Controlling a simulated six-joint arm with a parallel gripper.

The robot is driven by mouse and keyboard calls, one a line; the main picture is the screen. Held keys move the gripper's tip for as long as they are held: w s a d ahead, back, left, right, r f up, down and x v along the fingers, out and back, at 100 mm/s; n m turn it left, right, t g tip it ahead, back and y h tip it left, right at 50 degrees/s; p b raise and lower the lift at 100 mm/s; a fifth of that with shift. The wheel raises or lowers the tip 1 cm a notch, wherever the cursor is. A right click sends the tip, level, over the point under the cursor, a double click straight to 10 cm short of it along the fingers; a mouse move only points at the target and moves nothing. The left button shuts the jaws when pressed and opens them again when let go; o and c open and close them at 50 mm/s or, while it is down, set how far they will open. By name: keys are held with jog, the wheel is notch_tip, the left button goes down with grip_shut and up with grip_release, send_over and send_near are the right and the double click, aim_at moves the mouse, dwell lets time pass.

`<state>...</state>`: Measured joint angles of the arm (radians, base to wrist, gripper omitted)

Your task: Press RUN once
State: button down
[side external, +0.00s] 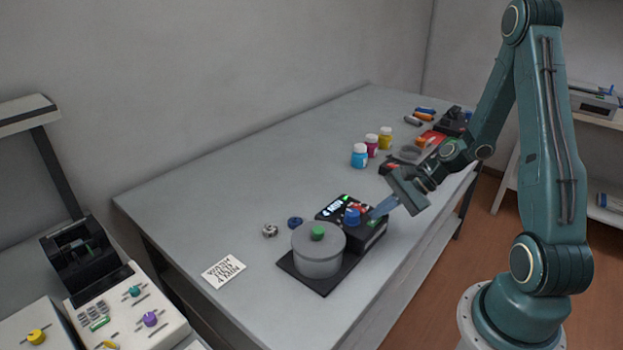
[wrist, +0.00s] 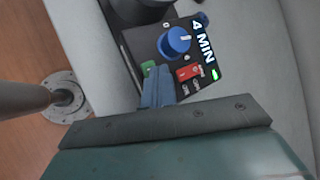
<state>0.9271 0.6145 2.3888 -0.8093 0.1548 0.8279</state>
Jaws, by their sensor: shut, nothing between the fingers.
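A black control box (side external: 372,232) stands on the bench beside a grey lidded pot. In the wrist view its display (wrist: 203,42) reads 4 MIN. A blue knob (wrist: 175,42) sits below the display, and it also shows in the side view (side external: 352,216). A green button (wrist: 149,68) lies near the box's edge, partly hidden by my fingers. A red switch (wrist: 188,72) sits beside it. No RUN lettering is readable. My gripper (wrist: 158,70) is shut and empty, its tips right at the green button; contact cannot be told. It also shows in the side view (side external: 375,213).
The grey pot (side external: 318,255) with a green lid knob stands left of the box on a dark base. A WASH card (side external: 223,270) and two small round parts lie nearby. Blue, magenta and yellow bottles (side external: 372,146) stand farther back.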

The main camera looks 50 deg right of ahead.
aim_at(379, 221)
jog(key=shift+r, duration=0.85)
jog(key=shift+r, duration=2.5)
jog(key=shift+a, duration=0.1)
jog(key=s+a+r+n+h, duration=0.3)
jog(key=s+a+r+n, duration=0.3)
jog(key=s+r+n, duration=0.1)
jog(key=s+a+r+n+g+h, duration=0.1)
jog(key=s+a+r+n+h, duration=0.2)
jog(key=s+a+r+n, duration=0.3)
notch_tip(379, 221, up, 3)
jog(key=s+n, duration=0.1)
jog(key=n, duration=0.4)
jog(key=shift+s+n, duration=0.3)
jog(key=shift+s, duration=0.1)
